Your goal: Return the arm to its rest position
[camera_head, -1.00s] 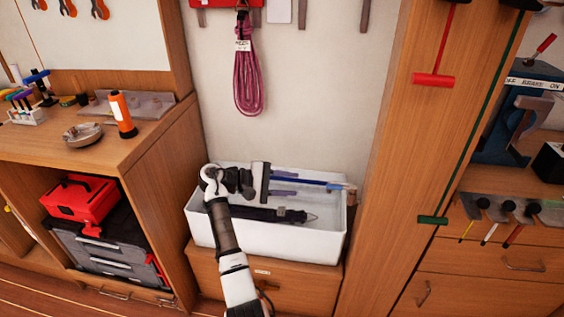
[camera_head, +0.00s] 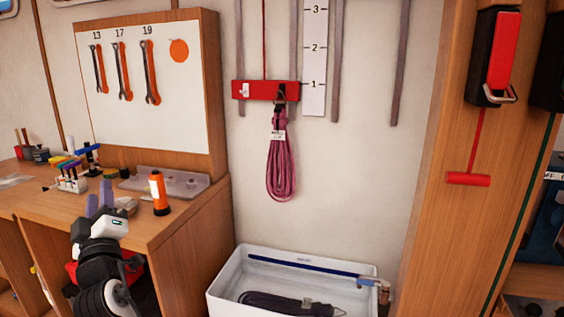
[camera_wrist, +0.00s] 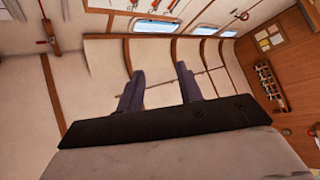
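My gripper (camera_head: 98,205) is at the lower left of the head view, raised in front of the workbench with its two purple-grey fingers pointing up. In the wrist view my gripper (camera_wrist: 157,92) has its fingers apart with nothing between them, and the cabin wall and windows show behind. My arm is folded up close to my body, away from the white bin.
The wooden workbench (camera_head: 165,228) is just behind my gripper, with an orange flashlight (camera_head: 159,193) on it. A white bin (camera_head: 225,296) holding a dark coiled line (camera_head: 285,303) stands right of it. A pink coiled line (camera_head: 281,165) hangs on the wall.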

